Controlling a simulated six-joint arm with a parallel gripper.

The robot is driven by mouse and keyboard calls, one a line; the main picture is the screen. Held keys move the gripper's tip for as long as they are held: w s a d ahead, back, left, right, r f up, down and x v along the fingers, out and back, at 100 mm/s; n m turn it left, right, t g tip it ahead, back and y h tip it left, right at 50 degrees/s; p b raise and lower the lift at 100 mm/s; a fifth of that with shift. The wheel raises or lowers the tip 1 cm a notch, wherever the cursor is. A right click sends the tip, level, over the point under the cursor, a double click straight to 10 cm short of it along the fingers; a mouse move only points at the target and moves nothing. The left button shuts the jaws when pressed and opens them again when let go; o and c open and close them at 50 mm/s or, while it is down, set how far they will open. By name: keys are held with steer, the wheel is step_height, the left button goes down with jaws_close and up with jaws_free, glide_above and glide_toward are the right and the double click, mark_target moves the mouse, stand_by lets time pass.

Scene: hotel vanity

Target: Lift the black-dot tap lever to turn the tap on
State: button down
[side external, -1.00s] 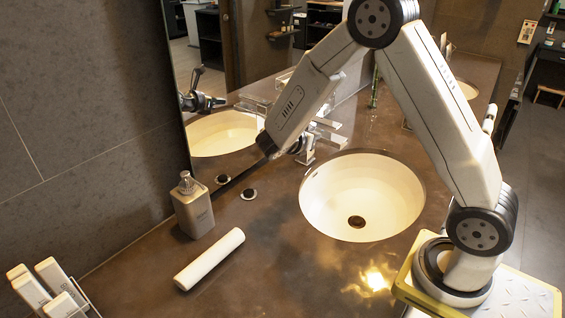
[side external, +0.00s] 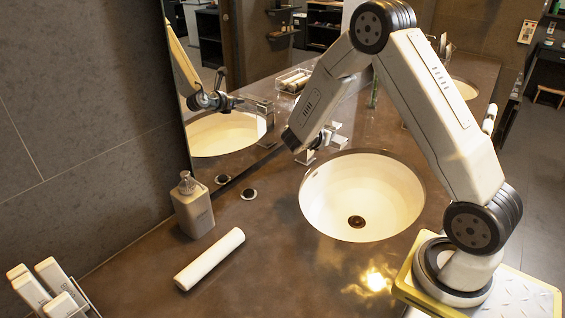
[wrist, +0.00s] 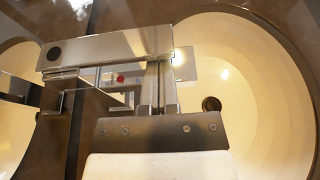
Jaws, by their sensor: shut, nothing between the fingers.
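The black-dot tap lever (wrist: 110,47) is a flat shiny metal plate across the upper middle of the wrist view, with a black dot near its left end. My gripper (wrist: 160,66) is shut and empty. Its fingertips meet the lower edge of the lever's right part in that view; I cannot tell whether they touch it. A red dot (wrist: 120,78) shows on metal below the lever. In the side view the tap (side external: 332,137) stands at the basin's back edge. My wrist hides part of the tap and the fingers there.
The round cream basin (side external: 362,195) lies in front of the tap. A soap bottle (side external: 193,207) and a white cylinder (side external: 209,259) are at left on the brown counter (side external: 265,235). A mirror (side external: 228,105) rises behind, reflecting basin and arm. A caddy (side external: 48,291) stands front left.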

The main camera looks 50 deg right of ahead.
steer(key=shift+d+f, duration=0.15)
steer(key=shift+d, duration=0.2)
stand_by(0.3)
steer(key=shift+w+r+n+g, duration=0.1)
steer(key=shift+r+n+g, duration=0.4)
steer(key=shift+r+n, duration=0.65)
steer(key=shift+w+r, duration=0.2)
steer(key=shift+r, duration=0.6)
steer(key=shift+w+r, duration=0.2)
steer(key=shift+r, duration=0.6)
steer(key=shift+r+m, duration=0.1)
steer(key=shift+m, duration=0.15)
steer(key=shift+a, duration=0.1)
steer(key=v, duration=0.9)
steer(key=shift+w+a+f, duration=0.2)
steer(key=shift+w+a, duration=0.1)
steer(key=shift+a, duration=0.15)
